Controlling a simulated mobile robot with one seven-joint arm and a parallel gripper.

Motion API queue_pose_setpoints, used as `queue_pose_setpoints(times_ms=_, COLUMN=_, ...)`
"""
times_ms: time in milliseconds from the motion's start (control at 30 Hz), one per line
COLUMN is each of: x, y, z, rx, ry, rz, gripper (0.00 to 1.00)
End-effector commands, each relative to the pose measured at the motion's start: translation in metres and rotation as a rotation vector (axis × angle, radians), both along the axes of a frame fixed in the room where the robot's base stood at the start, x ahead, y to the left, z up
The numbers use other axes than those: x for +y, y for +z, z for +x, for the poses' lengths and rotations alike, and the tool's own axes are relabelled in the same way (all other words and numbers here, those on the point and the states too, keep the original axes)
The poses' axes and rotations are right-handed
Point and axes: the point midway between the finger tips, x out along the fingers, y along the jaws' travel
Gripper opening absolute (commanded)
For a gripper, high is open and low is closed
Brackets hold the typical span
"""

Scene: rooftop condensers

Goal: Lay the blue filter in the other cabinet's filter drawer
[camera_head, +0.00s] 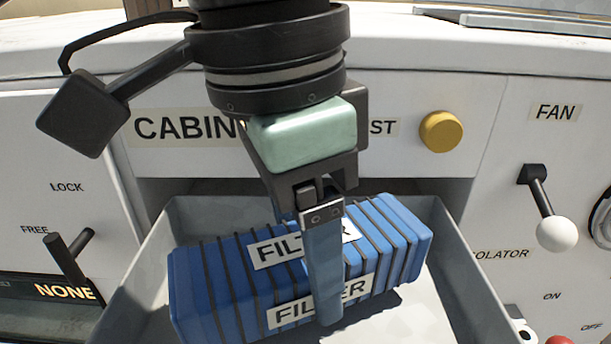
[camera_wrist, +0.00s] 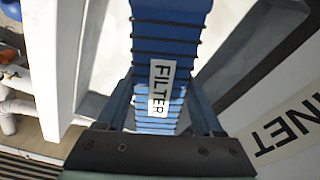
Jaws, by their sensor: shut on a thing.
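The blue filter (camera_head: 210,285) is a ribbed block with dark bands and white FILTER labels. It lies crosswise, slightly tilted in the picture, within the outline of an open grey drawer (camera_head: 455,265) of the cabinet. I cannot tell whether its underside touches the drawer floor. My gripper (camera_head: 325,300) is above the drawer and shut on the filter near its middle, one finger across the front face; the far finger is mostly hidden. In the wrist view, the filter (camera_wrist: 168,50) runs between both fingers.
The cabinet front carries a partly covered CABINET label (camera_head: 180,124), a yellow knob (camera_head: 441,131), a FAN lever with a white ball (camera_head: 556,233) and a dark LOCK/FREE lever (camera_head: 66,255). The drawer's side walls stand close to the filter's ends. Bare drawer floor shows at front right.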

Motion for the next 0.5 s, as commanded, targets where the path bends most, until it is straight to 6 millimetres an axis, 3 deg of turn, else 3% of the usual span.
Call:
queue_pose_setpoints(times_ms=33, x=0.0, y=-0.013, z=0.0, rx=0.0, ry=0.001, rz=0.001, gripper=0.13)
queue_pose_setpoints(times_ms=200, x=0.0, y=-0.029, z=0.0, rx=0.0, ry=0.002, rz=0.001, gripper=0.13)
queue_pose_setpoints(times_ms=500, x=0.0, y=-0.027, z=0.0, rx=0.0, ry=0.001, rz=0.0, gripper=0.13)
